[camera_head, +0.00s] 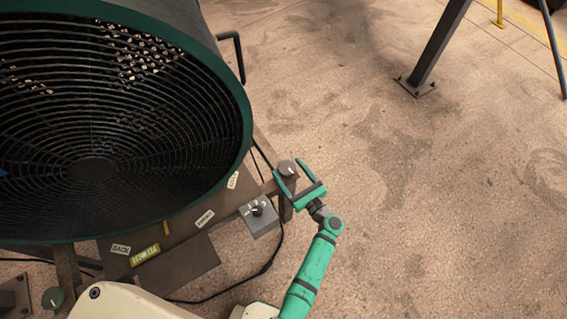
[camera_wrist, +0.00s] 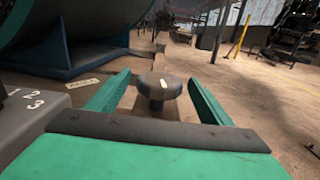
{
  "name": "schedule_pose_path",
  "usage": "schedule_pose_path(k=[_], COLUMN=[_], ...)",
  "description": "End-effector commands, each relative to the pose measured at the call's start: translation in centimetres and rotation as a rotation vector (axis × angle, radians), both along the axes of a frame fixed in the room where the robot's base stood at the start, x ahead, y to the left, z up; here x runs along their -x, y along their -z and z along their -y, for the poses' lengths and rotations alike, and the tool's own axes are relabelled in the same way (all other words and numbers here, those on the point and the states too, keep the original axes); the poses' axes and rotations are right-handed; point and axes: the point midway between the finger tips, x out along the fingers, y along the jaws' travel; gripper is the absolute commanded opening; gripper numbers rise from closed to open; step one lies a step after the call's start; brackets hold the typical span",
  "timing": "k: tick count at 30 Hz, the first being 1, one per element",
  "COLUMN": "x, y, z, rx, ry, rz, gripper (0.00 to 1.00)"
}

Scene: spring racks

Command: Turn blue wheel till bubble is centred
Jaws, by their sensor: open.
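A dark grey round knob (camera_head: 287,168) with a pale mark stands on a post at the right corner of the fan's base. My green gripper (camera_head: 286,167) is open, its two fingers on either side of this knob. In the wrist view the knob (camera_wrist: 160,87) sits between the fingertips, with gaps on both sides. A dark green-looking wheel (camera_head: 53,298) is at the lower left corner of the base; no wheel looks clearly blue. A yellow-green level vial (camera_head: 145,255) lies on the base plate; its bubble is too small to place.
A large drum fan (camera_head: 230,75) fills the upper left. A grey box with a dial (camera_head: 260,218) stands close left of my gripper; the box also shows in the wrist view (camera_wrist: 30,115). A cable runs below it. Floor to the right is clear up to a dark post (camera_head: 437,50).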

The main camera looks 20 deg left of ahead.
Motion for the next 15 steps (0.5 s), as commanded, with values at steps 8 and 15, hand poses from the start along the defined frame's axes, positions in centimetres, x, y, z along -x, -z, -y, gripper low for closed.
schedule_pose_path(k=[8,15], x=[2.7,3.3], y=[0.0,0.0], z=[3.5,4.4], rx=[0.0,0.001], ry=[0.001,0.0], rz=[0.0,0.001], gripper=[0.74,0.74])
